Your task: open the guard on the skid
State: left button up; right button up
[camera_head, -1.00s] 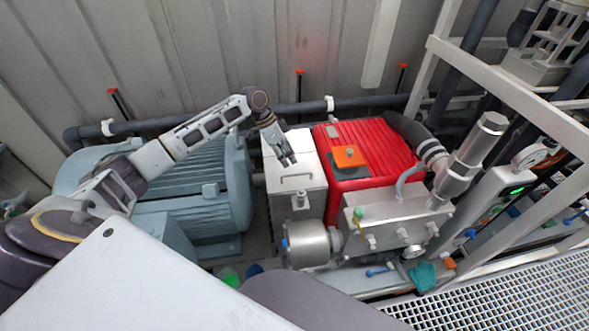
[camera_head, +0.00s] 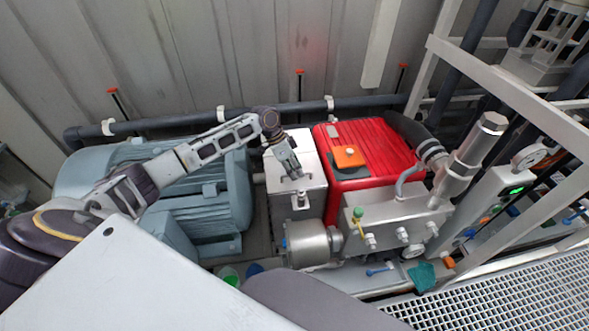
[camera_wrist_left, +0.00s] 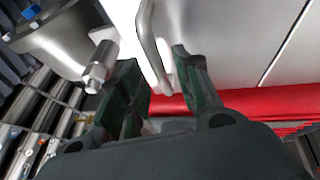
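The guard (camera_head: 315,188) is a silver metal box cover between the blue-grey motor and the red unit on the skid. It looks shut, with its top flat. Its bar handle (camera_wrist_left: 148,30) shows in the left wrist view; in the head view my gripper mostly covers it. My left gripper (camera_head: 296,175) is over the guard's top at the handle. In the left wrist view the two fingers (camera_wrist_left: 156,62) are apart, one on each side of the handle, with a gap visible. A round metal knob (camera_wrist_left: 101,63) sits beside the left finger. My right gripper is not in view.
The blue-grey motor (camera_head: 205,195) is left of the guard, and the red unit (camera_head: 370,150) is right of it. A metal cylinder (camera_head: 308,243) and a valve block (camera_head: 395,220) stand in front. A dark pipe (camera_head: 180,122) runs along the wall behind.

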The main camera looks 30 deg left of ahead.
pick_arm(q)
grip_shut()
jog(key=shift+w+r, duration=0.1)
jog(key=shift+r, duration=0.1)
